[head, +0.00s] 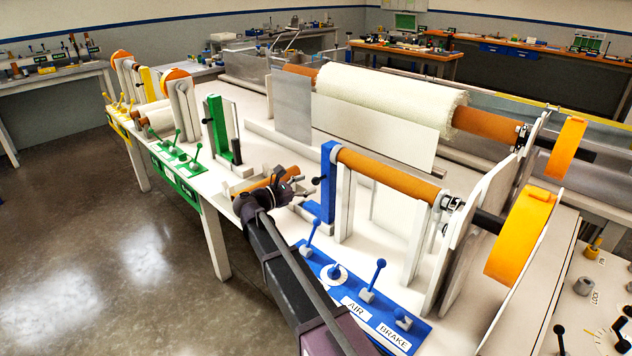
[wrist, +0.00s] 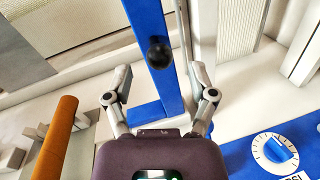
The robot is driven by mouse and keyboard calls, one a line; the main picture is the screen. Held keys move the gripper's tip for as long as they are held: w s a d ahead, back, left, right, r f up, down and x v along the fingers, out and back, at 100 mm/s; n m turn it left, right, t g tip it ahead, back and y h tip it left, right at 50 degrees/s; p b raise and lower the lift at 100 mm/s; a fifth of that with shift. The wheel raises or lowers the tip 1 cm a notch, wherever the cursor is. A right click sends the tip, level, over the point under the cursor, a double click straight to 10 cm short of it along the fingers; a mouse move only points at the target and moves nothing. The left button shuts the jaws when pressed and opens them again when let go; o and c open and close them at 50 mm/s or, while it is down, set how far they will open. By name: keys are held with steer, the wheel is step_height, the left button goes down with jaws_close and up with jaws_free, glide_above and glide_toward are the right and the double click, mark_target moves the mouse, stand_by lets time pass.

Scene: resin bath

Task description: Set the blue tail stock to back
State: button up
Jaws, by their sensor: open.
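The blue tail stock (head: 328,185) stands upright on the white table, at the left end of the front brown roller (head: 385,175). Its blue post also fills the upper middle of the wrist view (wrist: 145,25). A black ball knob (wrist: 159,55) faces me in the wrist view; it also shows left of the post in the head view (head: 316,181). My gripper (head: 305,183) is just left of the post. In the wrist view my gripper (wrist: 160,78) is open, its fingers spread on either side of the knob and the blue base. Contact with the knob cannot be told.
A blue panel (head: 385,322) with levers and a dial (wrist: 275,150) lies at the front right. A short brown roll (wrist: 55,140) lies left of my gripper. A green stock (head: 218,130) stands farther left. White uprights (head: 418,240) hold the front roller.

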mark_target(316, 179)
steer(key=shift+x, duration=1.85)
jaws_close()
